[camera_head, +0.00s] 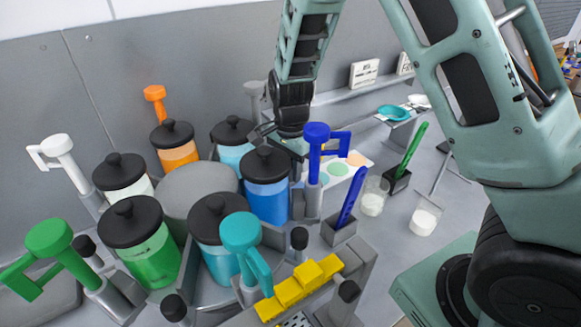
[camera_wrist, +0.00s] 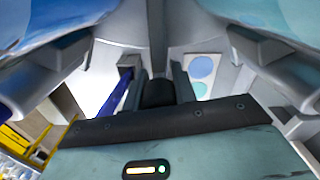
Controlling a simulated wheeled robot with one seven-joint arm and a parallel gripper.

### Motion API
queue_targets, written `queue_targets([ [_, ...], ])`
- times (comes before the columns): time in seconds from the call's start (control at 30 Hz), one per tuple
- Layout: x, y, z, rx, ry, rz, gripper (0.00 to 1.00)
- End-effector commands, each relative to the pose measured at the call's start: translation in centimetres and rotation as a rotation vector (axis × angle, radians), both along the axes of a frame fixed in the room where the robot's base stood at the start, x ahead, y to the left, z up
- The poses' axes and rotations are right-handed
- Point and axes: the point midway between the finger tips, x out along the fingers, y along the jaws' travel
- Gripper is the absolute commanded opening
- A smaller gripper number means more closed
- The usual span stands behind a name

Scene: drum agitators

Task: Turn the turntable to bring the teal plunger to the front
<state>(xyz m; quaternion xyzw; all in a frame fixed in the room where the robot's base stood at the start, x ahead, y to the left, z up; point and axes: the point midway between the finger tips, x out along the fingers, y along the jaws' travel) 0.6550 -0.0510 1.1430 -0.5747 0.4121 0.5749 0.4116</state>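The round turntable (camera_head: 200,191) has a grey centre disc with black-lidded canisters around it. The teal plunger (camera_head: 242,238) stands upright by the near right canister, its handle toward the camera. The green plunger (camera_head: 48,240) is at near left and the blue plunger (camera_head: 317,137) at right. My gripper (camera_head: 290,137) is low at the turntable's far right side, behind the blue canister (camera_head: 266,190); its fingertips are hidden in the head view. In the wrist view, my gripper (camera_wrist: 160,85) has its fingers either side of a dark rounded knob (camera_wrist: 158,95); whether they clamp it is unclear.
A white plunger (camera_head: 57,150) and an orange plunger (camera_head: 155,93) stand at left and back. Right of the turntable are a blue scraper (camera_head: 350,199), a green scraper (camera_head: 412,148) and beakers with white powder. A yellow stepped block (camera_head: 298,288) is in front.

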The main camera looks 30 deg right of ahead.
Motion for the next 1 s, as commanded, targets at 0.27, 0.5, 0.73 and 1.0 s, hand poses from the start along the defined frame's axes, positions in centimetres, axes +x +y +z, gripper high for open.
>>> queue_targets([
  [0.27, 0.1, 0.0, 0.1, 0.000, -0.001, -0.001, 0.49],
  [0.5, 0.1, 0.0, 1.0, 0.001, -0.004, -0.001, 0.49],
  [0.73, 0.2, 0.1, 5.4, 0.003, -0.009, 0.002, 0.49],
  [1.0, 0.1, 0.0, 11.8, 0.003, -0.008, 0.000, 0.49],
])
